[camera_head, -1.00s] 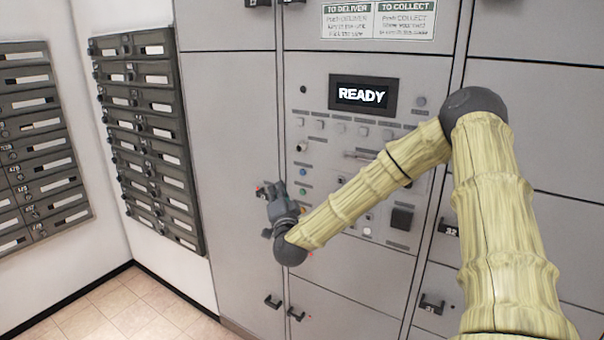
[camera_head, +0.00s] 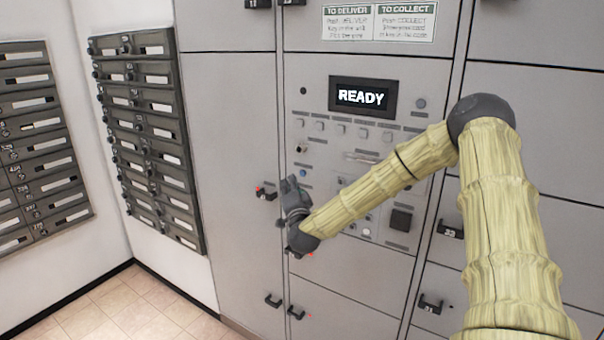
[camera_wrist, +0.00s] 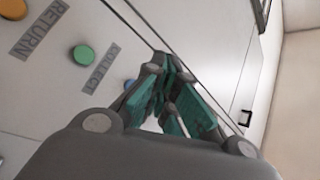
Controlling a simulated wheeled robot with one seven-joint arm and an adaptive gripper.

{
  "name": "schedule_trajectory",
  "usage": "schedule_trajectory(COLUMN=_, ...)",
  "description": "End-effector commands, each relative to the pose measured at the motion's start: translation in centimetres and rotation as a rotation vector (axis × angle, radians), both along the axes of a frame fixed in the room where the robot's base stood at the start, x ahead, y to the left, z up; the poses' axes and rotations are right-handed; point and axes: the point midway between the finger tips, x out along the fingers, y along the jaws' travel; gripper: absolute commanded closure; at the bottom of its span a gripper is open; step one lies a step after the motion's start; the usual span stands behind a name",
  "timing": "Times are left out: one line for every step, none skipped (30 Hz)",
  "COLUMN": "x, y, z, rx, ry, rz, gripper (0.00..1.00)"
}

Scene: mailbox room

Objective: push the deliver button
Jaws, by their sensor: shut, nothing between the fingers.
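The locker panel (camera_head: 320,165) has a column of coloured buttons at its left side. The blue button (camera_head: 303,173) shows just up and right of my gripper (camera_head: 291,182) in the head view. In the wrist view the blue button (camera_wrist: 129,85) is partly covered by the left finger, and no label of it can be read. The green button (camera_wrist: 82,57) has the label COLLECT beside it, and the orange button (camera_wrist: 12,8) has RETURN. My gripper (camera_wrist: 165,62) is shut and empty, in front of the panel and close to the blue button. I cannot tell whether it touches the panel.
The screen (camera_head: 362,96) reads READY. Small grey buttons (camera_head: 340,129) sit below it. A door handle (camera_head: 266,193) with a red mark projects just left of my gripper. Mailboxes (camera_head: 147,140) hang on the left wall. The floor (camera_head: 130,310) at lower left is clear.

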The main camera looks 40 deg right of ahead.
Motion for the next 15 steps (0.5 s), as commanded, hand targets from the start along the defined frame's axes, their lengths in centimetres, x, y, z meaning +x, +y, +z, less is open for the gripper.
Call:
schedule_trajectory(x=0.2, y=-0.5, z=-0.1, rx=0.0, ry=-0.001, rz=-0.002, gripper=1.0)
schedule_trajectory(x=0.3, y=-0.7, z=-0.1, rx=0.0, ry=-0.001, rz=-0.002, gripper=1.0)
schedule_trajectory(x=0.4, y=-1.0, z=-0.1, rx=0.0, ry=-0.001, rz=-0.001, gripper=1.0)
schedule_trajectory(x=0.5, y=-1.2, z=-0.1, rx=0.0, ry=-0.001, rz=-0.001, gripper=1.0)
schedule_trajectory(x=0.6, y=-1.4, z=-0.1, rx=0.0, ry=-0.001, rz=-0.001, gripper=1.0)
schedule_trajectory(x=0.6, y=-1.6, z=-0.1, rx=0.0, ry=-0.001, rz=-0.001, gripper=1.0)
schedule_trajectory(x=0.7, y=-1.8, z=-0.1, rx=-0.001, ry=-0.001, rz=-0.002, gripper=1.0)
schedule_trajectory(x=0.7, y=-1.9, z=-0.1, rx=-0.001, ry=-0.001, rz=-0.001, gripper=1.0)
schedule_trajectory(x=0.8, y=-2.0, z=-0.1, rx=-0.001, ry=-0.001, rz=-0.001, gripper=1.0)
schedule_trajectory(x=0.8, y=-2.0, z=0.0, rx=0.0, ry=-0.001, rz=0.0, gripper=1.0)
schedule_trajectory(x=0.8, y=-2.1, z=0.0, rx=0.0, ry=-0.001, rz=0.0, gripper=1.0)
schedule_trajectory(x=0.9, y=-2.1, z=0.0, rx=0.0, ry=-0.001, rz=0.0, gripper=1.0)
schedule_trajectory(x=0.9, y=-2.2, z=0.0, rx=0.0, ry=-0.001, rz=0.0, gripper=1.0)
schedule_trajectory(x=0.9, y=-2.2, z=0.0, rx=0.0, ry=-0.001, rz=0.001, gripper=1.0)
schedule_trajectory(x=0.9, y=-2.2, z=0.0, rx=0.0, ry=-0.001, rz=0.001, gripper=1.0)
